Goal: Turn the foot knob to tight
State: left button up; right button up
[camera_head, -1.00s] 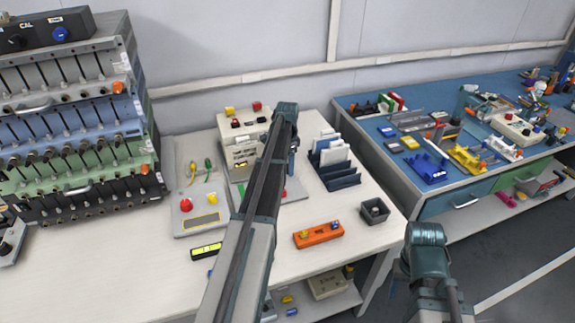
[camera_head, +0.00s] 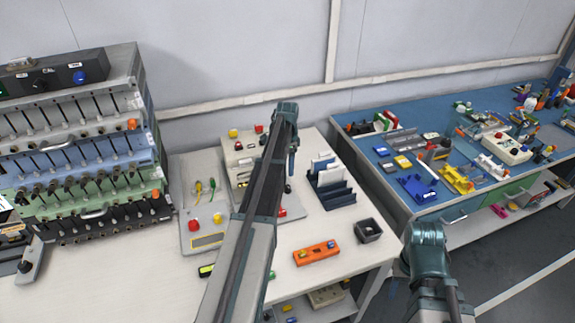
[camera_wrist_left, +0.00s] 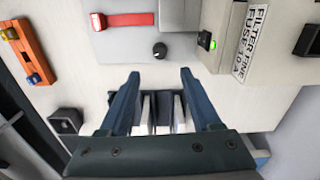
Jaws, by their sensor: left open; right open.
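A black round knob (camera_wrist_left: 160,51) sits on a grey plate (camera_wrist_left: 125,43) in the left wrist view, beside a red handle (camera_wrist_left: 130,19).
A dark rack (camera_head: 338,198) with white pouches stands right of the station. An orange block (camera_head: 316,253) and a dark bin (camera_head: 368,230) lie in front. A control box with a red button (camera_head: 194,225) is left. A tall tester rack (camera_head: 80,150) fills the left.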

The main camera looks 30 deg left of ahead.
pick_arm(q)
notch_tip(320, 180, up, 3)
jog(key=shift+r+p, duration=0.1)
jog(key=shift+p, duration=0.9)
pick_arm(e)
notch_tip(320, 180, up, 3)
jog(key=shift+r, duration=0.1)
pick_arm(q)
jog(key=shift+d, duration=0.1)
jog(key=s+d+n, duration=0.1)
jog(key=s+d, duration=0.8)
jog(key=d, duration=0.3)
jog(key=s+d+n, duration=0.1)
jog(key=s+d, duration=0.8)
jog(key=d, duration=0.3)
jog(key=s+d+n+y, duration=0.1)
jog(key=s+d, duration=0.8)
jog(key=d, duration=0.4)
jog(key=shift+s+n, duration=0.2)
jog(key=shift+n, duration=0.1)
